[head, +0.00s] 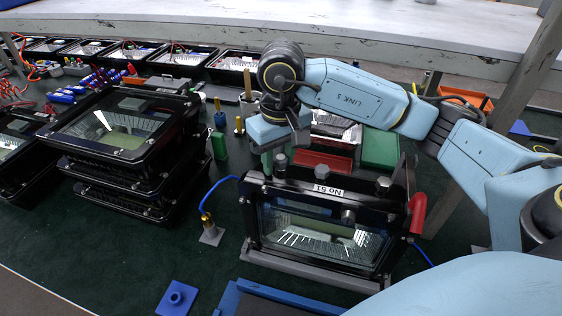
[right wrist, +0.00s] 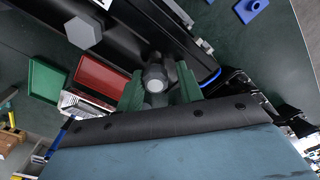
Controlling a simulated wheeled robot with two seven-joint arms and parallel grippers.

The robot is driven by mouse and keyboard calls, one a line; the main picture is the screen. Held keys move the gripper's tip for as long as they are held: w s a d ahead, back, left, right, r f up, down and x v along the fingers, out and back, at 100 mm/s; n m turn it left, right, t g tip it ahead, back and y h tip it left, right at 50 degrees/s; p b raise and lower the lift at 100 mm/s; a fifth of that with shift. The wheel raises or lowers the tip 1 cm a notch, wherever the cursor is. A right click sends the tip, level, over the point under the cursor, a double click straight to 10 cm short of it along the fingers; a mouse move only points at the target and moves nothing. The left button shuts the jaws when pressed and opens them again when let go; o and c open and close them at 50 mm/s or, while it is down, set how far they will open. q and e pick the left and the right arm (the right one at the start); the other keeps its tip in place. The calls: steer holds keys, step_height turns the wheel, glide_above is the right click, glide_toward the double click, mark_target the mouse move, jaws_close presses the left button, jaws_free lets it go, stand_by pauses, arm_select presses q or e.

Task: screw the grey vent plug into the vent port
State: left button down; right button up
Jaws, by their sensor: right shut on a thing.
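The floodlight housing marked No 51 (head: 318,230) stands on the bench, its glass front facing me. My right gripper (head: 273,160) is over the left end of its top edge. In the right wrist view its two green fingers (right wrist: 158,90) are shut on a grey vent plug (right wrist: 155,78), one finger on each side. In the head view the plug (head: 281,165) shows at the housing's top left. The vent port is hidden, so I cannot tell how deep the plug sits. Another grey hexagonal piece (right wrist: 83,32) is further along the housing. My left gripper is out of view.
Black floodlight housings (head: 130,140) are stacked at the left. A red tray (head: 322,163) and a green tray (head: 380,148) lie behind the No 51 housing. A red part (head: 417,212) is at its right side. A blue plate (head: 177,298) lies in front.

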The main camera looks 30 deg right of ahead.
steer(key=shift+s+d+f, duration=0.15)
steer(key=shift+f, duration=0.3)
steer(key=shift+s+d+f, duration=0.1)
steer(key=shift+f, duration=0.3)
steer(key=shift+m, duration=0.6)
steer(key=shift+c, duration=0.7)
steer(key=m, duration=0.2)
steer(key=shift+d+m+b, duration=0.1)
steer(key=shift+m+b, duration=0.2)
steer(key=shift+b, duration=0.1)
jaws_close()
steer(key=m, duration=0.2)
steer(key=shift+m, duration=0.3)
steer(key=shift+w+f+m+g+b, duration=0.2)
steer(key=shift+w+m+g+b, duration=0.1)
steer(key=shift+m, duration=0.8)
steer(key=m, duration=0.3)
steer(key=shift+m, duration=0.4)
steer(key=m, duration=0.4)
steer(key=shift+m, duration=0.4)
